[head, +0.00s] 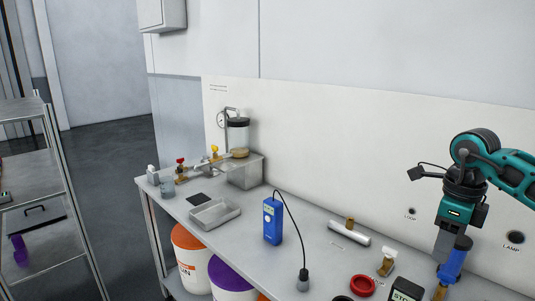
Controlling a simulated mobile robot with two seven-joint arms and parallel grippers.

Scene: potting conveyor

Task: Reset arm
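My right arm comes in from the right edge with teal links, and its gripper (444,248) points down over the right end of the grey bench (330,255). A blue fitting with brass-coloured parts (453,264) is right at the fingertips, partly overlapped by them. I cannot tell whether the fingers grip it or are only beside it. My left gripper is not in view.
A blue handheld meter (272,222) stands on the bench, its cable running to a dark probe (303,281). A red ring (363,286), a white cylinder (349,233) and a shallow tray (214,213) lie around it. A shelf rack (55,150) stands left.

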